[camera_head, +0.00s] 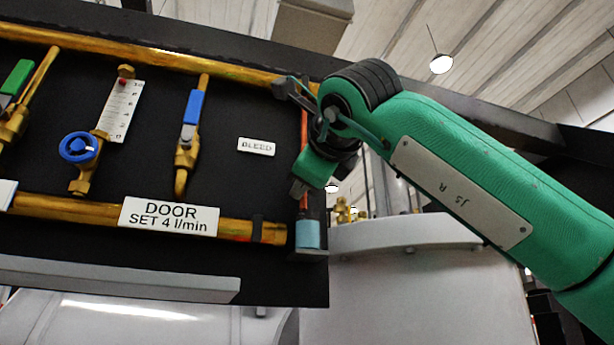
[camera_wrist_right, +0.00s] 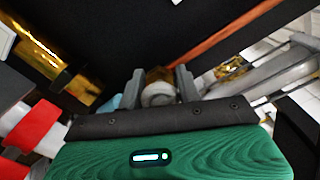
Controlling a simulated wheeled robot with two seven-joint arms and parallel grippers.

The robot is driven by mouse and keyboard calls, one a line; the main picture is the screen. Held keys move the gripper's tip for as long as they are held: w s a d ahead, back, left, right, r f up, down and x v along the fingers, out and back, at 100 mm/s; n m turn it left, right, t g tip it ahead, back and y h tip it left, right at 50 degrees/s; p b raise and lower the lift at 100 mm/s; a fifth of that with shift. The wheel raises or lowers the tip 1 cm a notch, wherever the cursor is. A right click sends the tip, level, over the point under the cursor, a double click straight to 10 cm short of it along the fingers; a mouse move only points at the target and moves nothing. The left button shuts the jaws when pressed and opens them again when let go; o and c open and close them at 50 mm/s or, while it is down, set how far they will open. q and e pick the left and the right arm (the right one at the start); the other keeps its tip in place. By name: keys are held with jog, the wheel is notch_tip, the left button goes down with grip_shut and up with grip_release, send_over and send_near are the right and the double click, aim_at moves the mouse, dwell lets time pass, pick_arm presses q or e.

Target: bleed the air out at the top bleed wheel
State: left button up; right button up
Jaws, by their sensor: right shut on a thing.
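The bleed wheel (camera_wrist_right: 158,92) shows in the right wrist view as a small round pale and brass-coloured piece between my two grey fingers. My right gripper (camera_wrist_right: 161,86) is shut on it, with one finger on each side. In the head view my right gripper (camera_head: 288,88) is at the right end of the upper brass pipe (camera_head: 150,50). There the gripper and wrist hide the wheel. Whether the wheel is turned cannot be told. A white BLEED label (camera_head: 256,147) is on the black panel, left of my wrist. My left gripper is in neither view.
The black panel (camera_head: 235,185) carries a blue wheel valve (camera_head: 79,147), a flow gauge (camera_head: 122,110) and a blue-handled valve (camera_head: 193,106). A thin copper tube (camera_head: 304,208) runs down to a light-blue cup (camera_head: 307,234). A large pale vessel (camera_head: 430,290) stands below right.

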jog(key=o, duration=1)
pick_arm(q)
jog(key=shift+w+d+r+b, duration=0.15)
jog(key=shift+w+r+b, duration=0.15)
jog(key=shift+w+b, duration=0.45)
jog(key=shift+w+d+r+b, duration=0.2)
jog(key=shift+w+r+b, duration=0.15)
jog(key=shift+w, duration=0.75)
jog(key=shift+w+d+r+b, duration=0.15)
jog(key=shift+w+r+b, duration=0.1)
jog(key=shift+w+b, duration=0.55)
pick_arm(e)
jog(key=v, duration=1.3)
jog(key=shift+s, duration=0.35)
jog(key=shift+d, duration=0.1)
